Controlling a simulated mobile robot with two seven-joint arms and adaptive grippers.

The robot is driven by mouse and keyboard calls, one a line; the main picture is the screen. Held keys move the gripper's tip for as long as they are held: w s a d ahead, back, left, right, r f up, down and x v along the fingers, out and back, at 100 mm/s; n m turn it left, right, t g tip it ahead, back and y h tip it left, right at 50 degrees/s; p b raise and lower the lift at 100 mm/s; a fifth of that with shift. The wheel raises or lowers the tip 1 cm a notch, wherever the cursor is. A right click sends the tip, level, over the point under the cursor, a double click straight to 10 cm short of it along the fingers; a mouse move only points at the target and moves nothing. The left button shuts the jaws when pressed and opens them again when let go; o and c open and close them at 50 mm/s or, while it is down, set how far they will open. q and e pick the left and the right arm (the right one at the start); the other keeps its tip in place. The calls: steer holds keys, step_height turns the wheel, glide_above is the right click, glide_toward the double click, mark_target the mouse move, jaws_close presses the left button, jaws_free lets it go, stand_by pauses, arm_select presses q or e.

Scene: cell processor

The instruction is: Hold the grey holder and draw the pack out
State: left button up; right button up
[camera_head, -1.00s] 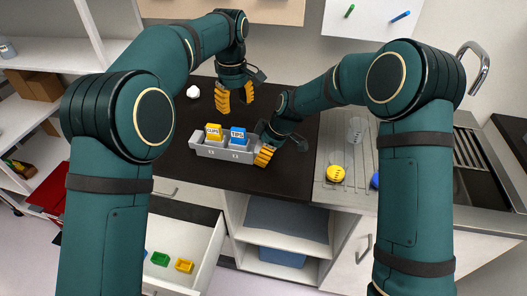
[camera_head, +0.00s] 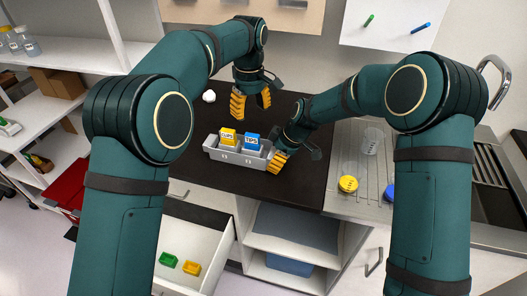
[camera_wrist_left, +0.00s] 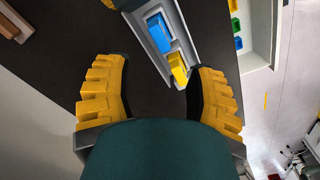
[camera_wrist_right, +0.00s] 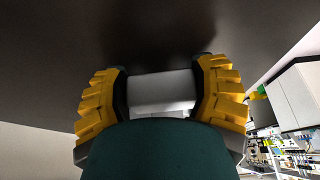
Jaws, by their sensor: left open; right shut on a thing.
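The grey holder (camera_head: 225,156) stands on the dark counter. It holds a yellow pack labelled CUPS (camera_head: 228,137) and a blue pack labelled TIPS (camera_head: 251,141), side by side. My right gripper (camera_head: 277,163) is shut on the holder's right end; its grey end (camera_wrist_right: 162,92) shows between the fingers in the right wrist view. My left gripper (camera_head: 252,102) is open and empty, above the counter behind the holder. In the left wrist view the blue pack (camera_wrist_left: 158,34) and yellow pack (camera_wrist_left: 178,68) lie beyond the open fingers (camera_wrist_left: 160,95).
A white round thing (camera_head: 209,96) is on the counter at the back left. A yellow lidded item (camera_head: 348,184) and a clear container (camera_head: 372,141) stand on the ribbed steel surface at right. An open drawer (camera_head: 190,250) with green and yellow boxes is below.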

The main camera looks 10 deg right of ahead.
mark_target(254, 136)
arm_select(q)
steer(key=m, duration=0.5)
steer(key=shift+s+d+f+m+t+y, duration=0.2)
steer(key=shift+s+m+t+y, duration=0.1)
steer(key=shift+s+m+y, duration=0.1)
steer(key=m, duration=0.4)
steer(key=shift+s+f, duration=0.15)
steer(key=shift+w+f+m+t+y, duration=0.1)
steer(key=shift+f+m+t+y, duration=0.4)
steer(key=shift+f+m, duration=2.3)
steer(key=shift+w+f+m+t+y, duration=0.25)
steer(key=shift+m+t, duration=0.4)
steer(key=shift+m, duration=4.8)
steer(key=shift+f+m+t+y, duration=0.5)
steer(key=shift+f+m, duration=0.85)
steer(key=shift+m, duration=2.8)
